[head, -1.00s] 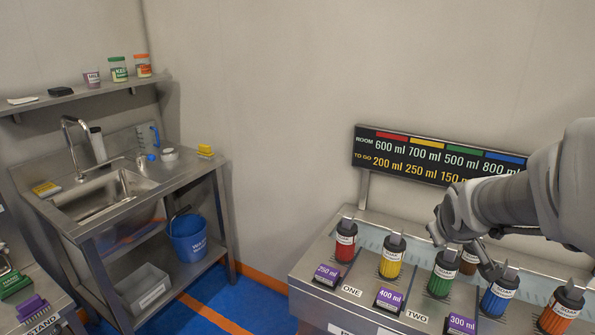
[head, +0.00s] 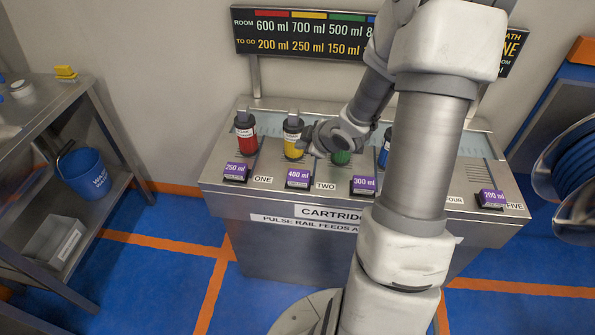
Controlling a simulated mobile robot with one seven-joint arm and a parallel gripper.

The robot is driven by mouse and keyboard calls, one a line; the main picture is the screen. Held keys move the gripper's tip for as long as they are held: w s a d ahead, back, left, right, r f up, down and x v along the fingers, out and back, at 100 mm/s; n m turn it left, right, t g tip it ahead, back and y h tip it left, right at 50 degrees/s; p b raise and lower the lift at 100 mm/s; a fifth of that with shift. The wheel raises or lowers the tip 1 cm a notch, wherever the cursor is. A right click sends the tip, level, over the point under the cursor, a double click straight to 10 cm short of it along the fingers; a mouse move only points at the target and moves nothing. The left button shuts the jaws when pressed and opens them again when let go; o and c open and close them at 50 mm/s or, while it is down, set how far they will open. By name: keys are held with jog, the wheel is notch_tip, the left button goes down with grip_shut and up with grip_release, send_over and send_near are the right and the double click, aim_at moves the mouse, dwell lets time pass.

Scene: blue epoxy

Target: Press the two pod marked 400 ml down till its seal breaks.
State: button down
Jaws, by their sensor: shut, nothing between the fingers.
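The pod marked 400 ml (head: 298,179) is a purple-topped block on the front of the steel bench, between the ONE and TWO labels. The yellow cartridge (head: 292,142) stands upright in its slot behind it. My gripper (head: 304,142) is shut and empty, above the bench just right of the yellow cartridge. It partly hides the green cartridge (head: 341,157). I cannot tell whether its tips touch the yellow cartridge. The pod is clear of the gripper.
A red cartridge (head: 245,134) stands at the left, behind a 250 ml pod (head: 236,171). A 300 ml pod (head: 364,185) and a 200 ml pod (head: 491,198) are to the right. My arm hides part of the bench and the sign (head: 300,35). A sink bench (head: 108,140) stands at left.

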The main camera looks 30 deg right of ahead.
aim_at(298, 173)
dwell(0.3)
notch_tip(298, 173, down, 9)
jog(key=b, duration=0.8)
jog(key=shift+r, duration=0.1)
jog(key=shift+b, duration=0.3)
dwell(1.4)
jog(key=shift+f+b, duration=0.3)
jog(key=shift+f, duration=0.1)
jog(key=shift+f+b, duration=0.6)
jog(key=shift+f, duration=0.1)
dwell(0.7)
dwell(0.3)
jog(key=shift+r+p, duration=1.1)
jog(key=shift+r, duration=0.1)
notch_tip(298, 173, up, 5)
jog(key=p, duration=0.4)
jog(key=shift+p, duration=0.35)
